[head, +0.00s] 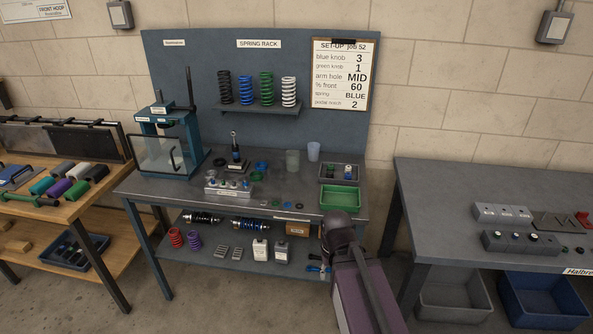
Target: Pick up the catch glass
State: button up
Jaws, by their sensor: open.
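Two cup-like vessels stand upright at the back right of the middle bench. One is a grey translucent beaker (292,161); the other is a paler, bluish-white cup (313,151) just behind and right of it. I cannot tell for sure which is the catch glass. My gripper (319,268) shows small and partly hidden at the end of my arm, low by the bench's front right corner. It is open and seems empty, well below and in front of both vessels, touching neither.
Right of the vessels sit a grey bin (339,182) with small parts and a green tray (338,206). A knob block (228,188) and small rings lie left. A teal press (168,140) stands at the far left. Shocks and bottles fill the lower shelf (220,259).

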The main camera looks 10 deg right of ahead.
aim_at(293, 161)
jog(key=k, duration=0.1)
jog(key=u, duration=0.05)
jog(key=i, duration=1.3)
jog(key=u, duration=0.55)
